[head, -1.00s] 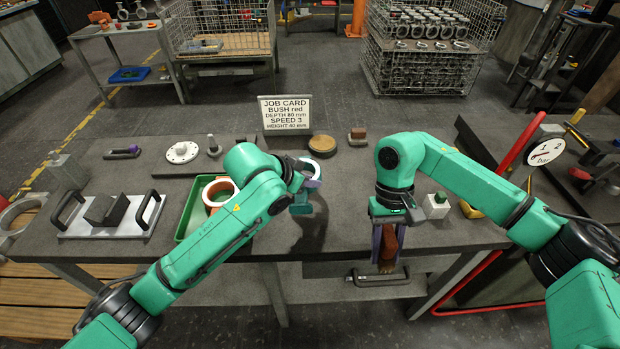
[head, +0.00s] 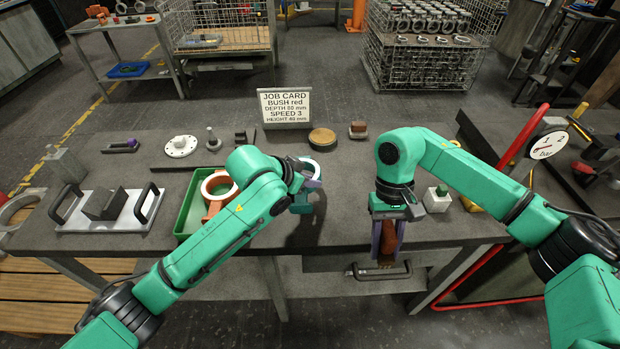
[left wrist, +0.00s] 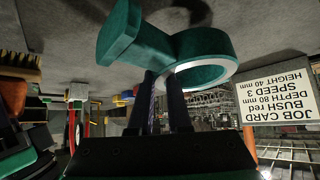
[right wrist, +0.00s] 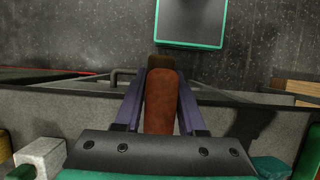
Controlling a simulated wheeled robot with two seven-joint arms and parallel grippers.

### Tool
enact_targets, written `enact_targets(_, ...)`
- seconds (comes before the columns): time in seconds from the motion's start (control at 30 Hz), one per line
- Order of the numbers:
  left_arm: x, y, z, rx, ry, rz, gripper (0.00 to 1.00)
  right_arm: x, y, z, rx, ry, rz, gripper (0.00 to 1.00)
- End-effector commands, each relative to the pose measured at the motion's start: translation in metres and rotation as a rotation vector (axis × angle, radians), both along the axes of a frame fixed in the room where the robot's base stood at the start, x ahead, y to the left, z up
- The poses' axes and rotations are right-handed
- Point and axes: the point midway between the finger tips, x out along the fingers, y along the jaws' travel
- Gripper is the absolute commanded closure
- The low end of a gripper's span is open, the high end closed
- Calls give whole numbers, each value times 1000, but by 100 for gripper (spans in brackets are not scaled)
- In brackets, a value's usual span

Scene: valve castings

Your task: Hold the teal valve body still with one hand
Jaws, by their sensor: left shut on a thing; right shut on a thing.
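The teal valve body (head: 302,203) has a ring with a pale rim and is over the middle of the bench. My left gripper (head: 303,187) is shut on it. In the left wrist view the teal valve body (left wrist: 205,52) spans the fingertips (left wrist: 166,82), with its block-like end to the left. I cannot tell whether it touches the bench. My right gripper (head: 387,225) is shut on a red-brown brush (right wrist: 161,104) near the bench's front edge. Its pale bristles show in the left wrist view, where the brush (left wrist: 12,95) appears at the left edge.
A green tray (head: 184,222) with an orange casting (head: 214,206) stands left of the valve body. A plate fixture with black handles (head: 100,222) is further left. The job card (head: 285,107) stands behind. A white block with a green top (head: 437,200) is right of my right gripper.

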Motion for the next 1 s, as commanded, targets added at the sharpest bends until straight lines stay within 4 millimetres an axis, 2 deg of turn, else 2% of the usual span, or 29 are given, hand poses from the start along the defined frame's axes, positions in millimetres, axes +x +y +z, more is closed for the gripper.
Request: enact_targets(1.0, 1, -1, -21, -4, -10, -1, 100, 0, 0, -9, 0, 0, 0, 100)
